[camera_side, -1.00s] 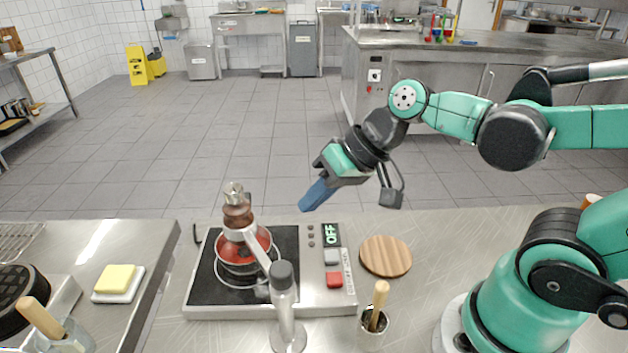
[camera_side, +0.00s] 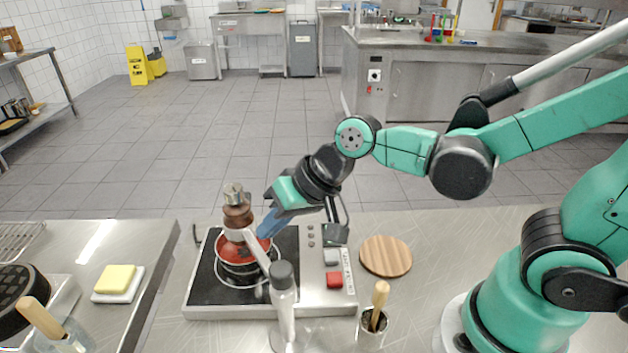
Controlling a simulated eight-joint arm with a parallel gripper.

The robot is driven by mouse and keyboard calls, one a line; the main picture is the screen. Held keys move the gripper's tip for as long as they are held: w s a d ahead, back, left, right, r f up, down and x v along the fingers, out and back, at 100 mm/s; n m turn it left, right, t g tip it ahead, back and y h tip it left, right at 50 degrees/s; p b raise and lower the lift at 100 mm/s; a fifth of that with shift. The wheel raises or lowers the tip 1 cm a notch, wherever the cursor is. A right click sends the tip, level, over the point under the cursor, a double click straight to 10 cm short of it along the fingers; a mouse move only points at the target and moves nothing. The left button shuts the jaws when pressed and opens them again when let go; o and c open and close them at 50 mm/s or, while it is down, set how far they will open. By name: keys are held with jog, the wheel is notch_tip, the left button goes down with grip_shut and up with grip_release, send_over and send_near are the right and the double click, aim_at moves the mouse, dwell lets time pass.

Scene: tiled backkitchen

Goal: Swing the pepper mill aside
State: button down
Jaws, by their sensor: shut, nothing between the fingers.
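The brown pepper mill (camera_side: 237,212) with a metal top is held upright in a grey swing arm (camera_side: 258,250) on a stand (camera_side: 287,318). It hangs over a pot of red contents (camera_side: 232,250) on the hot plate (camera_side: 205,285). My gripper (camera_side: 265,232) is shut and empty, its blue fingers pointing down just right of the mill, over the right side of the pot. I cannot tell whether the fingers touch the mill or the pot.
The hot plate has grey and red (camera_side: 334,279) buttons; my wrist now hides its display. A round wooden board (camera_side: 386,256) and a cup with a wooden-handled tool (camera_side: 375,319) are to the right. A yellow sponge (camera_side: 115,278) lies on the left counter.

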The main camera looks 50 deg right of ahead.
jog(key=shift+w+a+n, duration=0.2)
jog(key=shift+a+n, duration=0.05)
jog(key=shift+n, duration=0.15)
jog(key=shift+w+a+n+g+y, duration=0.35)
jog(key=shift+a+n+g+y, duration=0.3)
jog(key=shift+n, duration=0.25)
jog(key=a+n+g+y, duration=0.1)
jog(key=a+n+g, duration=0.4)
jog(key=a+n, duration=0.2)
jog(key=shift+s+n+g+y, duration=0.2)
jog(key=shift+n+g+y, duration=0.15)
jog(key=shift+n, duration=1.05)
jog(key=shift+a, duration=0.1)
